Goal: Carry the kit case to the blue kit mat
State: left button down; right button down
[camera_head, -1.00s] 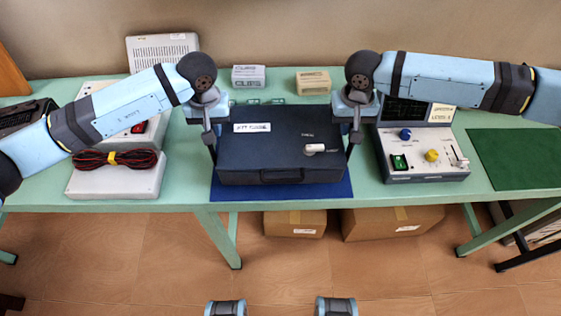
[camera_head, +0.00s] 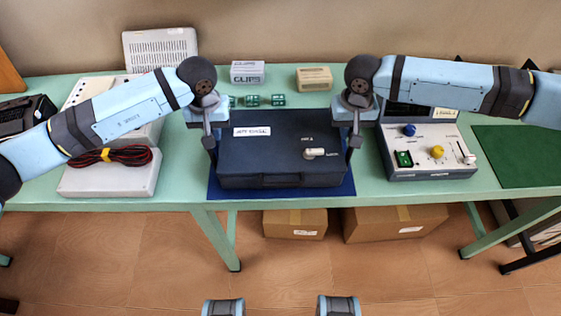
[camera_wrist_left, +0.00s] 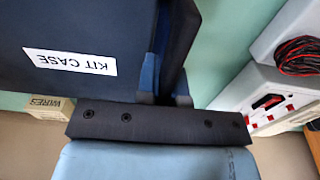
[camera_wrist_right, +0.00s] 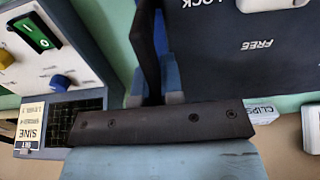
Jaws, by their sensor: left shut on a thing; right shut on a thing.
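The kit case (camera_head: 278,160) is a dark navy box with a white "KIT CASE" label and a pale latch (camera_head: 314,153) on its lid. It is over the blue kit mat (camera_head: 338,190), whose edge shows along the case's front and sides. I cannot tell whether the case touches the mat. My left gripper (camera_head: 212,142) is shut on the case's left side; the case also shows in the left wrist view (camera_wrist_left: 85,28). My right gripper (camera_head: 353,142) is shut on its right side, and the case also shows in the right wrist view (camera_wrist_right: 240,55).
A control unit (camera_head: 425,150) stands right of the case, near my right gripper. A white box (camera_head: 105,180) with coiled cable (camera_head: 125,155) is at left. Small boxes (camera_head: 247,72) and green blocks (camera_head: 265,100) lie behind. A green mat (camera_head: 520,155) is at far right.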

pick_arm(q)
jog(key=shift+w+a+f+b, duration=0.1)
jog(key=shift+a+f+b, duration=0.1)
jog(key=shift+f+b, duration=0.4)
pick_arm(e)
jog(key=shift+w+d+f, duration=0.1)
jog(key=shift+d+f, duration=0.1)
jog(key=shift+f, duration=0.5)
pick_arm(q)
jog(key=c, duration=1.7)
grip_release()
jog(key=shift+f, duration=0.2)
pick_arm(e)
jog(key=c, duration=1.7)
grip_release()
jog(key=shift+f, duration=0.1)
pick_arm(q)
jog(key=o, duration=0.4)
jog(key=shift+r, duration=0.1)
pick_arm(e)
jog(key=o, duration=0.4)
pick_arm(q)
jog(key=shift+o, duration=0.2)
jog(key=shift+d, duration=0.1)
pick_arm(e)
jog(key=shift+o, duration=0.2)
jog(key=shift+a, duration=0.1)
pick_arm(q)
jog(key=shift+r, duration=0.15)
